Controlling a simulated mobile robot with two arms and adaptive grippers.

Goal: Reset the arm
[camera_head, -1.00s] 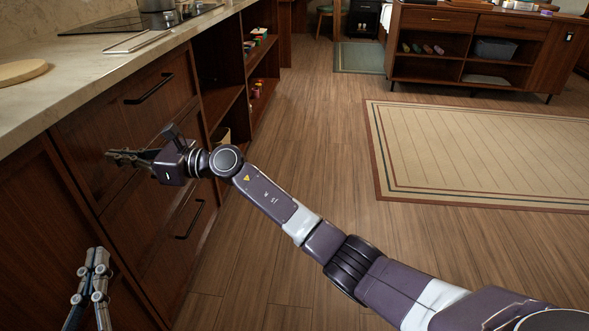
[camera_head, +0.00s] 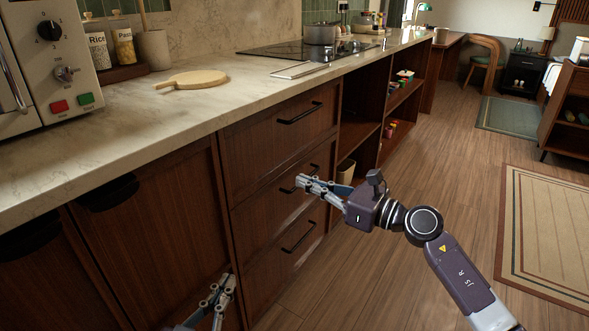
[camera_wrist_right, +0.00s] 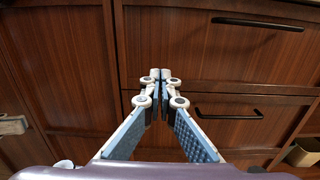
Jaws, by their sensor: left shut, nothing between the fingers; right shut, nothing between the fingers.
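My right gripper (camera_head: 303,182) is shut and empty in front of the drawer stack, by the middle drawer's handle (camera_head: 290,190). In the right wrist view its fingertips (camera_wrist_right: 160,74) meet, with nothing between them, and point at the wooden drawer fronts (camera_wrist_right: 190,60). My left gripper (camera_head: 226,282) is shut and empty low in the head view, in front of the lower cabinet fronts. Its arm is mostly cut off by the lower edge.
The stone counter (camera_head: 170,115) runs above the drawers and carries a microwave (camera_head: 50,60), a round board (camera_head: 195,79) and a cooktop (camera_head: 290,48) with a pot (camera_head: 322,34). Open shelves (camera_head: 360,110) lie past the drawers.

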